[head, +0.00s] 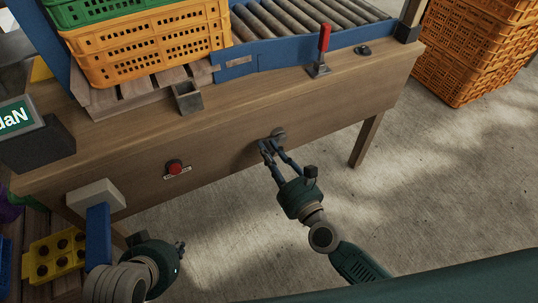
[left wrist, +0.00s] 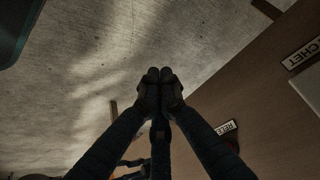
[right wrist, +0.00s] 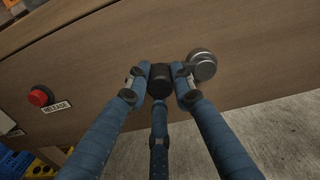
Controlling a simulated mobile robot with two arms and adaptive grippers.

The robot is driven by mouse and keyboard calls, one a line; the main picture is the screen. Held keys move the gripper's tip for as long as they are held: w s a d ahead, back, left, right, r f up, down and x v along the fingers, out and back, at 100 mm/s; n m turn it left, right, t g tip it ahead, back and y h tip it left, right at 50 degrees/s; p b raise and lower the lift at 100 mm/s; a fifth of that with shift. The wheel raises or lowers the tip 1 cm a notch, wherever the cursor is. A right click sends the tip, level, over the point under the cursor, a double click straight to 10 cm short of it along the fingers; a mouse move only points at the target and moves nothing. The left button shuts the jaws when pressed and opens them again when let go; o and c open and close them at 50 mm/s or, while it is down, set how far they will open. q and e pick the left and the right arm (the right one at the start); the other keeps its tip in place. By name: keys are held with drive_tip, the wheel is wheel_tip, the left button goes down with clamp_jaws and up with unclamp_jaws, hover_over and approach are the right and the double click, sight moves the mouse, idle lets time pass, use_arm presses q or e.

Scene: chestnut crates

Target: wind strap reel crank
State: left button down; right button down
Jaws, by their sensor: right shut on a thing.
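The crank sits on the front face of the wooden bench (head: 330,100). Its round metal hub (right wrist: 202,64) shows in the right wrist view, right of a dark knob (right wrist: 159,82). The hub also shows in the head view (head: 279,133). My right gripper (head: 268,149) is shut on the dark knob, with a finger on either side of it. My left gripper (left wrist: 160,76) has its fingertips together and nothing visible between them. The strap reel is not clearly visible.
A red release button (head: 174,167) is on the bench front, left of the crank. A red-handled lever (head: 322,50), orange crate (head: 150,50) and roller conveyor (head: 285,25) are on top.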

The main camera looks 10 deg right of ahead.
drive_tip(key=shift+d+r+m, duration=0.2)
drive_tip(key=shift+m, duration=0.2)
drive_tip(key=c, duration=1.5)
unclamp_jaws()
drive_tip(key=shift+o, duration=0.2)
drive_tip(key=v, duration=1.2)
